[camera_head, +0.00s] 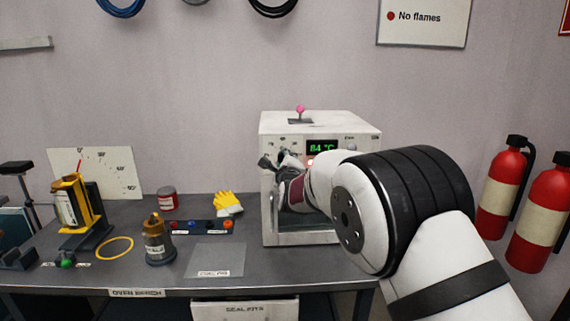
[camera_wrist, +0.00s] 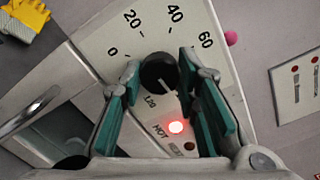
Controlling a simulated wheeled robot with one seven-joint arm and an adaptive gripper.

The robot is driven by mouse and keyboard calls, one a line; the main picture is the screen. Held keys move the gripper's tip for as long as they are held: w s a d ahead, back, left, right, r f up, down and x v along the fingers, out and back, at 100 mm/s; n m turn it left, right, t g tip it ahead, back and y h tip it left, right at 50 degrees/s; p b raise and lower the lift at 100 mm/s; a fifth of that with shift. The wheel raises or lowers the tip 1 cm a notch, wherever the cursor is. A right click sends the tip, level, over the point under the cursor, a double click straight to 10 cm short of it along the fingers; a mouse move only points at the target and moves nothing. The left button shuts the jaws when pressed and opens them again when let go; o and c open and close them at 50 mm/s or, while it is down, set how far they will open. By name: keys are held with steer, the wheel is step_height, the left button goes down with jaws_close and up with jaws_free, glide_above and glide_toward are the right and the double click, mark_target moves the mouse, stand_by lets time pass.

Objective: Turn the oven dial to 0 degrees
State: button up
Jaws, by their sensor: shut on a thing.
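The oven is a white box (camera_head: 275,122) on the bench, and its green display (camera_head: 321,148) reads 84 °C. Its black round dial (camera_wrist: 159,68) sits on the front panel in the wrist view, with the marks 0, 20, 40, 60 and 120 readable around it. In the head view my gripper (camera_head: 279,163) is at the oven front, and my arm hides part of the oven.
A lit red lamp (camera_wrist: 175,127) by the word HOT is close to my fingers. A pink-topped lever (camera_head: 300,110) stands on the oven. Yellow gloves (camera_head: 228,204), a metal canister (camera_head: 158,244) and a yellow ring (camera_head: 115,248) lie left on the bench (camera_head: 120,213).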

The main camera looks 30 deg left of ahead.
steer(key=shift+f+m+t+h+p, duration=0.1)
steer(key=shift+m+t+h+p, duration=0.2)
steer(key=shift+m, duration=7)
steer(key=shift+f+m+t+h+p, duration=0.1)
steer(key=shift+m+t+p, duration=0.2)
steer(key=shift+m, duration=7)
steer(key=o, duration=1.2)
steer(key=shift+c, duration=0.2)
steer(key=shift+r, duration=0.1)
